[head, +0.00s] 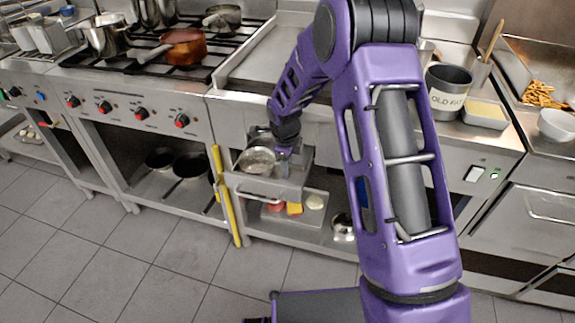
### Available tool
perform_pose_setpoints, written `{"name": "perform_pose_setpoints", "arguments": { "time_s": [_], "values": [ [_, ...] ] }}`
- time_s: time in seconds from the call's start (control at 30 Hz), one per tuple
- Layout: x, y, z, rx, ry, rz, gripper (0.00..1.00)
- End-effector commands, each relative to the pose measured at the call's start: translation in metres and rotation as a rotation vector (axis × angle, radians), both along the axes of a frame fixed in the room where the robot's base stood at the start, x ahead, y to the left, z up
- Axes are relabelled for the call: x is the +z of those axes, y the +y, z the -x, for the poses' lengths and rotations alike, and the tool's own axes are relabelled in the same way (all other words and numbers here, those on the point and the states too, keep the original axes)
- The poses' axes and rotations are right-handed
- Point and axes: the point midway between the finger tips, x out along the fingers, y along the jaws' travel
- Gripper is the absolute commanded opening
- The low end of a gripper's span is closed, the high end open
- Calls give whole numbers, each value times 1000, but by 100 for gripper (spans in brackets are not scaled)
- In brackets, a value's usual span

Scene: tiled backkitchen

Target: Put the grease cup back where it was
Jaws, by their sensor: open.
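A round metal cup (257,161), which looks like the grease cup, sits at the left of a steel drawer-like holder (292,186) under the griddle front. The holder juts out and has a bar handle on its front. My gripper (284,148) is open, pointing down just right of the cup's rim. The fingers are small and partly hidden, so I cannot tell whether they touch the cup. Part of the holder's inside is hidden by my gripper.
A grey bucket marked "OLD FAT" (448,92) stands on the right counter beside a yellow-filled tray (485,113). A yellow-handled tool (226,194) stands upright left of the holder. A lower shelf holds a tray (315,222) with coloured items. The floor at left is clear.

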Motion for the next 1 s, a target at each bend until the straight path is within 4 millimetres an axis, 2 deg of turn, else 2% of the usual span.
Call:
{"name": "perform_pose_setpoints", "arguments": {
  "time_s": [0.17,0.4,0.6,0.8,1.0],
  "values": [
    [19,1,2,0,-3,0,48],
    [70,3,11,1,-4,1,48],
    [105,5,18,0,-2,0,48],
    [119,5,21,0,-1,0,48],
    [120,5,21,0,0,0,48]
  ]
}}
